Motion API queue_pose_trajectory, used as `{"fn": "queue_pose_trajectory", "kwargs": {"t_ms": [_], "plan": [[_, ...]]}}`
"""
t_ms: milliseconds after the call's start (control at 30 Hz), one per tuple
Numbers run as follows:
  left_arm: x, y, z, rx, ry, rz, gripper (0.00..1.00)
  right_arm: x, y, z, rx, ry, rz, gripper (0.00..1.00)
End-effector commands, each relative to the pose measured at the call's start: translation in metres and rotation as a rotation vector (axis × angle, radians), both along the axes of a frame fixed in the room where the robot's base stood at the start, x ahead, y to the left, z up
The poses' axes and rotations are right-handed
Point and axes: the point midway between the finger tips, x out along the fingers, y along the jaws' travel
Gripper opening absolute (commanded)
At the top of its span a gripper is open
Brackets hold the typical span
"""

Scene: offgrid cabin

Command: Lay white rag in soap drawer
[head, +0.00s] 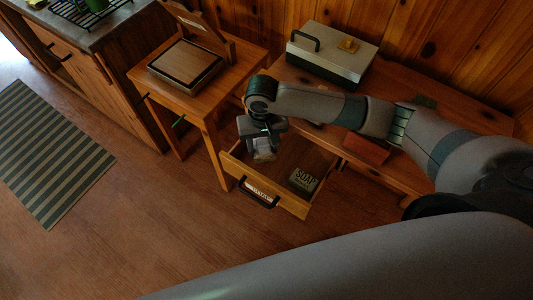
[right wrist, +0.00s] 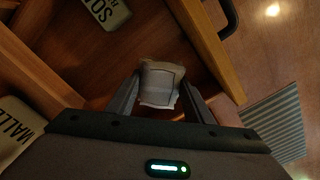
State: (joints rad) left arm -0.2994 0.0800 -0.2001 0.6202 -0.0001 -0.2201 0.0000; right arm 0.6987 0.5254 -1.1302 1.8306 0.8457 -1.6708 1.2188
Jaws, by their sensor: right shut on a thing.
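My right gripper (head: 263,146) is shut on the white rag (head: 265,155), a small folded bundle. The right wrist view shows the rag (right wrist: 160,84) pinched between the two fingers. The gripper is over the left part of the open drawer (head: 235,165). I cannot tell whether the rag touches the drawer's floor. The drawer has a dark handle and a white label on its front. My left gripper is not in view.
The drawer belongs to a wooden desk (head: 400,178) bearing a grey metal box (head: 330,55) and a reddish block (head: 366,148). A small table (head: 143,75) with a framed tray stands left. A striped mat (head: 50,150) lies on open floor.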

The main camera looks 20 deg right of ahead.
Motion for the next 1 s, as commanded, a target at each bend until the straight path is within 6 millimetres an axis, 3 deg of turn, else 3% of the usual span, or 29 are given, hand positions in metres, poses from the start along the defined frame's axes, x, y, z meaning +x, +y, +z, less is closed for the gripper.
{"fn": "queue_pose_trajectory", "kwargs": {"t_ms": [167,533,800,1000], "plan": [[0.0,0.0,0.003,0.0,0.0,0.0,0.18,0.0,0.0,-0.016,0.0,0.001,0.0,0.26],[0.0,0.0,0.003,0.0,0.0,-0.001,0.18,0.0,0.0,-0.019,0.001,0.001,0.0,0.26],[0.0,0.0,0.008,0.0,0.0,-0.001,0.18,0.0,0.0,-0.047,-0.001,0.001,0.0,0.26],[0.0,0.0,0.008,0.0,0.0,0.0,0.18,0.0,0.0,-0.054,0.001,-0.001,0.0,0.26]]}}
